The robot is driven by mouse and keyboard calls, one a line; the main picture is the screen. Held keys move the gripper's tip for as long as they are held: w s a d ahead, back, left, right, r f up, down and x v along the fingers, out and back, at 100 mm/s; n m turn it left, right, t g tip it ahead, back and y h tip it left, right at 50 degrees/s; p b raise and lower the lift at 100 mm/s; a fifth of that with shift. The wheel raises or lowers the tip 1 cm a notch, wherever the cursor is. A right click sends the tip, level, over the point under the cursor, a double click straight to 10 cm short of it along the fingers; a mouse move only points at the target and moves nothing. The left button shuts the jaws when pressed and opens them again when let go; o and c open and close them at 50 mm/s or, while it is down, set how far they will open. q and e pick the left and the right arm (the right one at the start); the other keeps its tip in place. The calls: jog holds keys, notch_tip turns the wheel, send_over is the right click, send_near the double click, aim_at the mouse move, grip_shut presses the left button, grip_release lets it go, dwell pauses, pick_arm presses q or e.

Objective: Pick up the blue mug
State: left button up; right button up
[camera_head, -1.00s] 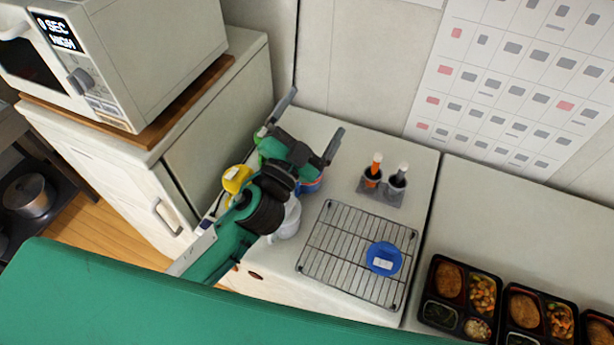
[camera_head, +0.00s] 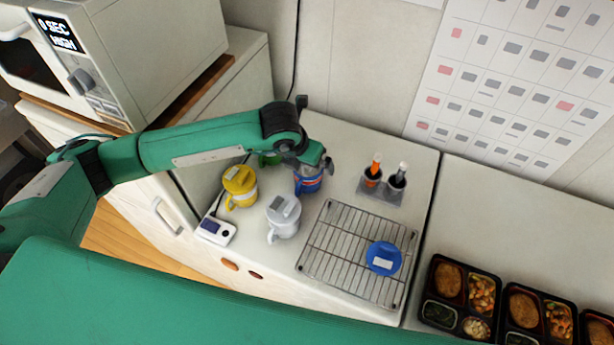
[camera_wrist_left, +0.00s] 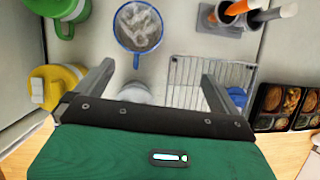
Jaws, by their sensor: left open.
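The blue mug (camera_head: 309,184) stands upright on the white counter in the head view, partly hidden by my left gripper (camera_head: 316,136) above it. In the wrist view the mug (camera_wrist_left: 138,27) shows from above, with a blue rim, no lid and pale wisps inside. My left gripper (camera_wrist_left: 158,72) is open and empty. The mug lies beyond its fingertips, towards the top of the wrist view, not between the fingers. A round blue lid (camera_head: 383,258) lies on the wire rack; it is partly hidden in the wrist view (camera_wrist_left: 237,95). My right gripper is not in view.
A white lidded mug (camera_head: 284,216), a yellow mug (camera_head: 240,187) and a green mug (camera_head: 268,159) stand close by. A holder with two probes (camera_head: 382,183) is behind the wire rack (camera_head: 330,250). Bento trays (camera_head: 447,310) are at right, a small meter (camera_head: 216,231) at left.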

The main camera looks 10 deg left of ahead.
aim_at(305, 179)
pick_arm(q)
jog(key=shift+y, duration=0.6)
jog(key=w+f+b, duration=0.1)
jog(key=w+f, duration=0.1)
jog(key=f, duration=0.2)
jog(key=w+a+f+b, duration=0.1)
jog(key=w+f+b, duration=0.1)
jog(key=f, duration=0.2)
jog(key=w+f+b, duration=0.2)
jog(key=w+f, duration=0.1)
jog(key=f, duration=0.1)
jog(key=shift+a+f, duration=0.2)
jog(key=shift+r, duration=0.1)
jog(key=shift+c, duration=0.9)
jog(key=c, duration=1.6)
